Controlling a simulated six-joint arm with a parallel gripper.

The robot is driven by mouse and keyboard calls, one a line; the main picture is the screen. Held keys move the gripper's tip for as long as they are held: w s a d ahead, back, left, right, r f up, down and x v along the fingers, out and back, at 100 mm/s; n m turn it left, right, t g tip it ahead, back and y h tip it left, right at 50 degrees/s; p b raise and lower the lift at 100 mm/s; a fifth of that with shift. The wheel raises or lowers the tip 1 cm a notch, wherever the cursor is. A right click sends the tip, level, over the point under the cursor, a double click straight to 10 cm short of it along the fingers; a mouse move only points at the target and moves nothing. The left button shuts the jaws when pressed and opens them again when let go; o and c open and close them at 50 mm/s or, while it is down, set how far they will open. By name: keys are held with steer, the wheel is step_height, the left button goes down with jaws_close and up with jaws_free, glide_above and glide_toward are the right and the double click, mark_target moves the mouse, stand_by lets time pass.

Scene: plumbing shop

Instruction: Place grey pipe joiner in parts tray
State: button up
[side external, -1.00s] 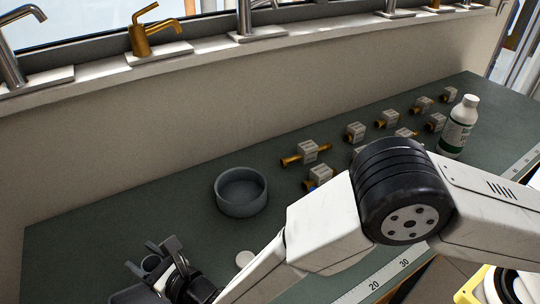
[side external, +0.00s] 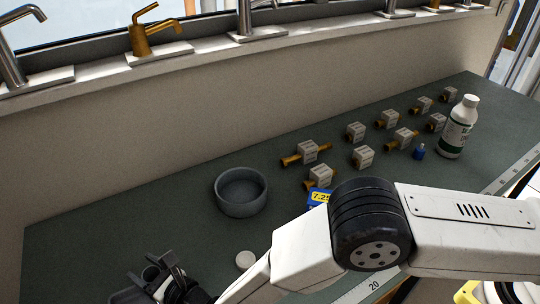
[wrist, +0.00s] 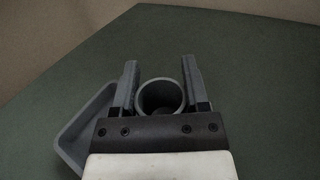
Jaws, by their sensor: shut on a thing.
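The grey pipe joiner (wrist: 160,97) is a short, open-topped tube standing between the two fingers of my gripper (wrist: 160,82) in the wrist view. My gripper is shut on it. In the side external view, my gripper (side external: 166,274) is at the lower left of the bench, with the joiner (side external: 150,273) partly hidden by the fingers. A grey, angular tray (wrist: 78,124) shows to the left of and below my gripper in the wrist view. My gripper hides much of it, and I cannot tell whether the joiner touches it.
A round grey bowl (side external: 240,208) stands on the green bench (side external: 110,225), with a white disc (side external: 245,259) nearby. Several brass fittings with white tags (side external: 308,151) lie farther right, beside a white bottle (side external: 457,128). A blue and yellow item (side external: 319,197) is partly hidden by my arm.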

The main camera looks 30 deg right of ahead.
steer(key=shift+f, duration=0.2)
steer(key=o, duration=1.2)
steer(key=shift+o, duration=0.2)
steer(key=shift+r, duration=0.15)
steer(key=shift+v, duration=5.95)
